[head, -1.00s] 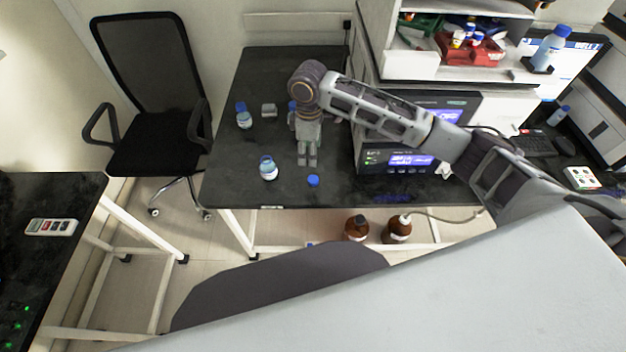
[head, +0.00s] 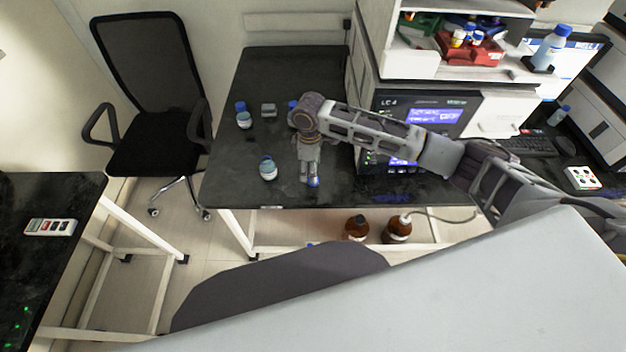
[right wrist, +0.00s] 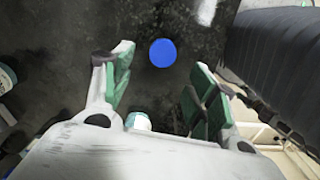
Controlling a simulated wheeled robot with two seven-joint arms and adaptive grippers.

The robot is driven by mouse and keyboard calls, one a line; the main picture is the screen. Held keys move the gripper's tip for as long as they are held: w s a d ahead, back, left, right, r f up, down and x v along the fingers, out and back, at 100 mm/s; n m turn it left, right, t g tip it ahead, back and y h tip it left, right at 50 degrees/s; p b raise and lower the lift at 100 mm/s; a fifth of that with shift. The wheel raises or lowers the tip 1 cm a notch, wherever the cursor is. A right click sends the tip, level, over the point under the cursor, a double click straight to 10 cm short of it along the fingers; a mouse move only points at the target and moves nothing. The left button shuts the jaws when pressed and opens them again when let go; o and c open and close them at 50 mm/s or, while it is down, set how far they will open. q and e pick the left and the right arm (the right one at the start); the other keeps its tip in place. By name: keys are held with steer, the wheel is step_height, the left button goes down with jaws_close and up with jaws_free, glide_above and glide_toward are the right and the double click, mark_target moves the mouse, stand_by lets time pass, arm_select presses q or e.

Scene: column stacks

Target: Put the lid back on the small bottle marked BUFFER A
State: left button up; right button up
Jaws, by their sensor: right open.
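A loose blue lid (head: 314,183) lies on the dark bench near its front edge; it shows as a blue disc (right wrist: 163,53) in the right wrist view. My right gripper (head: 308,181) is over the lid. Its fingers are open, with the lid showing between and just beyond the tips in the wrist view. My left gripper is not in view.
A blue-capped bottle (head: 242,116) and a small grey block (head: 268,110) stand farther back. Another blue-topped item (head: 292,104) is partly hidden behind my arm. An instrument stack (head: 415,110) stands on the right.

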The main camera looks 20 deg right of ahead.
steer(key=shift+s+d+f, duration=0.1)
steer(key=shift+d+f, duration=0.05)
steer(key=shift+f, duration=1.15)
steer(key=shift+s+d+f, duration=0.1)
steer(key=shift+f, duration=1.2)
steer(key=c, duration=0.8)
